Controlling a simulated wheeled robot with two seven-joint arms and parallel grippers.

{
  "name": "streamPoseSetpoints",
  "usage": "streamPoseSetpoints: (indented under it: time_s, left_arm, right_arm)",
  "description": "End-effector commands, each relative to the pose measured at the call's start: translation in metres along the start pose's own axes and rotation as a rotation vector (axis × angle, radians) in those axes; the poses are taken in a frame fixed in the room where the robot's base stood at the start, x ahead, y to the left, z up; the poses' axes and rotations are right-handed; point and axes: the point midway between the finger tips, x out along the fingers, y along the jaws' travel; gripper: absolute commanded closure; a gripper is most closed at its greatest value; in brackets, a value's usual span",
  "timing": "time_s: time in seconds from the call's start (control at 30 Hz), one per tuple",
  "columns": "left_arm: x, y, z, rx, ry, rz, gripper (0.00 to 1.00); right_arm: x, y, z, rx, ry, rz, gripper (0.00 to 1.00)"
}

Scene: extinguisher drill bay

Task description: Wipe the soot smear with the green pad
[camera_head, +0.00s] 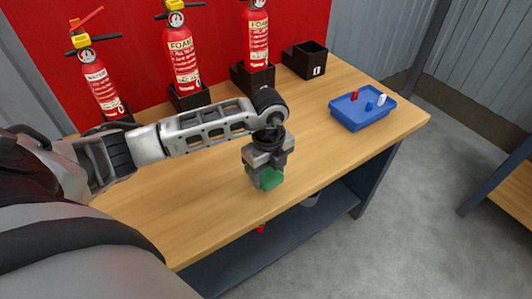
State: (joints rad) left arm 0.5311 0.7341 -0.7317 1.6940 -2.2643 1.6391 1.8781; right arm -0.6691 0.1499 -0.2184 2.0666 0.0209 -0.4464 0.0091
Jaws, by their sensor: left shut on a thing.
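My left gripper (266,168) reaches in from the left and points down over the middle of the wooden table. It is shut on the green pad (270,179), which shows below the fingers. The pad is at or just above the table top; I cannot tell whether it touches. No soot smear shows on the bare wood in view; the arm and gripper hide part of the table. My right gripper is not in view.
Three red extinguishers (181,58) stand in black holders along the back of the table (200,215). An empty black box (305,61) is at the back right. A blue tray (352,118) with small red, blue and white pieces sits at the right. The front middle is clear.

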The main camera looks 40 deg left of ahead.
Motion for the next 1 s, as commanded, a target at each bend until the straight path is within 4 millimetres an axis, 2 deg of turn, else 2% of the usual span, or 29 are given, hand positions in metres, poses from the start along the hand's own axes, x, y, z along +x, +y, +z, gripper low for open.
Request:
streamPoseSetpoints:
  time_s: [0.03, 0.27, 0.5, 1.0]
  left_arm:
    - [-0.008, 0.001, -0.001, 0.001, 0.001, 0.003, 0.66]
    - [-0.029, -0.001, -0.001, 0.002, 0.001, 0.002, 0.66]
    - [-0.05, -0.001, -0.002, 0.004, 0.001, 0.002, 0.66]
    - [-0.054, -0.002, -0.002, 0.004, 0.001, 0.002, 0.66]
  right_arm:
    - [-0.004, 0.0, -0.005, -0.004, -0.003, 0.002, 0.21]
    - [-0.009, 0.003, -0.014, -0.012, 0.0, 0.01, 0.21]
    - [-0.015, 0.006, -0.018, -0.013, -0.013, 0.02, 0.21]
    - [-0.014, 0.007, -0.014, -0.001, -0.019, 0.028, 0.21]
